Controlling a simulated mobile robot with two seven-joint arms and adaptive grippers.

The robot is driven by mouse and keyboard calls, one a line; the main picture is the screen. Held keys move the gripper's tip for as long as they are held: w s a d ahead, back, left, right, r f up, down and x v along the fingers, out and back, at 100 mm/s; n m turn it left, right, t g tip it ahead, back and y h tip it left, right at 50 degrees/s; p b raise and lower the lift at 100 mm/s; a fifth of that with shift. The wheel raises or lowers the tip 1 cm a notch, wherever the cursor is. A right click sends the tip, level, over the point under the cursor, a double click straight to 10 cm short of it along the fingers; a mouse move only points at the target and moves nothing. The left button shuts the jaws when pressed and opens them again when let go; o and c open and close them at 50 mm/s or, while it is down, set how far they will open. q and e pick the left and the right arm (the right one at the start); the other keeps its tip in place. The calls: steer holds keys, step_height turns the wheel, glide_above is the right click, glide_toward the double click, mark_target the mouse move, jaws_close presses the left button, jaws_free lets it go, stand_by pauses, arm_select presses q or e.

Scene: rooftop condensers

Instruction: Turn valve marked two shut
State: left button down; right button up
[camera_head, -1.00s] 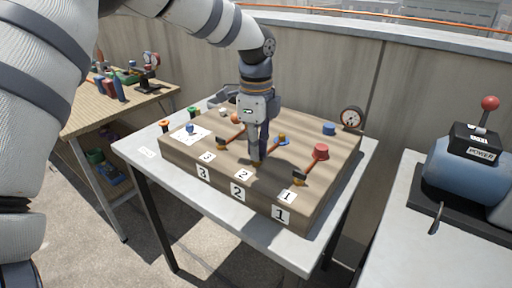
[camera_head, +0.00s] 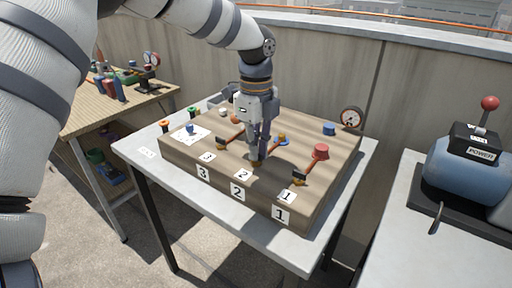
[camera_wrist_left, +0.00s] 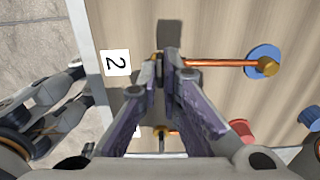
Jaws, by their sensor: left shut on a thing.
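The wooden valve board (camera_head: 320,205) lies on a grey table and carries three valves on copper pipes, with number plates 1, 2 and 3. My left gripper (camera_head: 257,160) points down at the valve behind the number 2 plate (camera_head: 243,175) and is shut on its handle. In the left wrist view, the fingertips (camera_wrist_left: 160,62) meet at the valve beside plate 2 (camera_wrist_left: 115,63). Its copper pipe (camera_wrist_left: 220,63) runs right to a blue flange (camera_wrist_left: 263,62). The fingers hide most of the handle, so I cannot tell its angle. My right gripper is not in view.
Valve 1 (camera_head: 299,178) with a red cap (camera_head: 321,152) stands right of the gripper, and valve 3 (camera_head: 221,143) stands left. A gauge (camera_head: 351,117) is at the board's back. A blue machine (camera_head: 465,175) with a red-knobbed lever is on the right table.

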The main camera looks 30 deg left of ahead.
arm_select(q)
steer(key=c, duration=1.8)
jaws_free()
step_height(320, 180, up, 12)
